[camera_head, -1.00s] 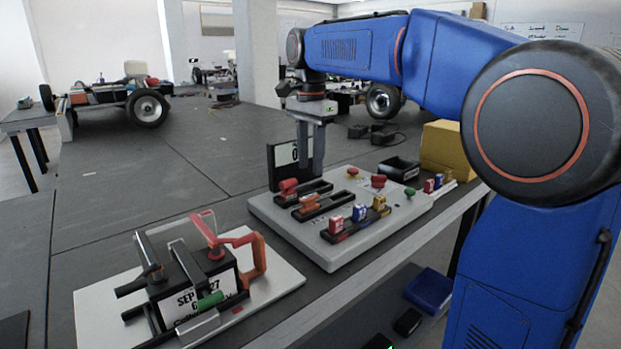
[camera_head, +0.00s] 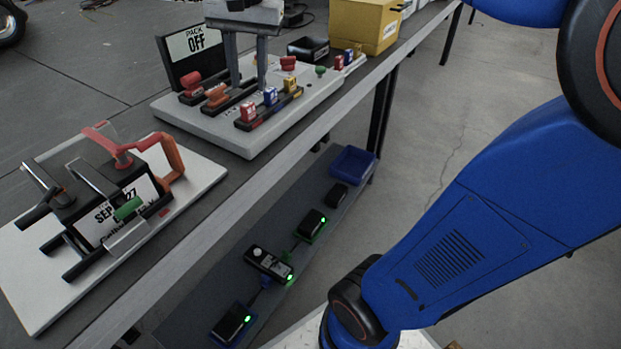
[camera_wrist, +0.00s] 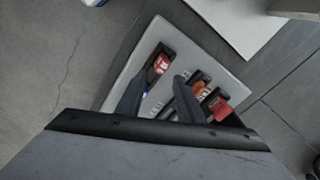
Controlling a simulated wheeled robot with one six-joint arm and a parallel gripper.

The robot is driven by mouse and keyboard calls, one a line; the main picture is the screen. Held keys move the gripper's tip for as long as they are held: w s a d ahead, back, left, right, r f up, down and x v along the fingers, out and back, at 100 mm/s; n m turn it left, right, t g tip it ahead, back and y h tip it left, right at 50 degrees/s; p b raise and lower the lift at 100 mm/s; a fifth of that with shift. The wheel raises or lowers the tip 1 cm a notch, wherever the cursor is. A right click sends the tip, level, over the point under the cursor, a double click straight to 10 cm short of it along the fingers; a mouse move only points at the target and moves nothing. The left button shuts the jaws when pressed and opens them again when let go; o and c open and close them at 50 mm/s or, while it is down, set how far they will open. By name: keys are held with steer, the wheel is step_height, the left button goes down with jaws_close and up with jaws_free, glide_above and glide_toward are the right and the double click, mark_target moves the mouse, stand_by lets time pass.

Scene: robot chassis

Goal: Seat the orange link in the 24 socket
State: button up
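The orange link (camera_head: 217,96) sits at the near left end of a dark slot on the pale grey panel (camera_head: 180,112). It also shows in the wrist view (camera_wrist: 203,90), just right of the right finger. A red link (camera_head: 191,82) sits in the slot behind it. My gripper (camera_head: 249,84) is open and empty, pointing down over the panel, to the right of the orange link. In the wrist view my gripper (camera_wrist: 159,80) has its fingers apart, with a red block (camera_wrist: 160,65) beyond the tips. I cannot read a 24 marking; the socket is not identifiable.
Red, blue (camera_head: 270,97) and yellow blocks stand in a black rack at the panel's front. A PACK OFF sign (camera_head: 192,48) stands behind. A yellow box (camera_head: 362,25) and black bin (camera_head: 308,48) are beyond. A fixture with a red lever (camera_head: 110,148) stands at left.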

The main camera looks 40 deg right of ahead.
steer(key=s+d+f+n+t, duration=0.3)
steer(key=s+f+n, duration=0.5)
steer(key=s+f, duration=1)
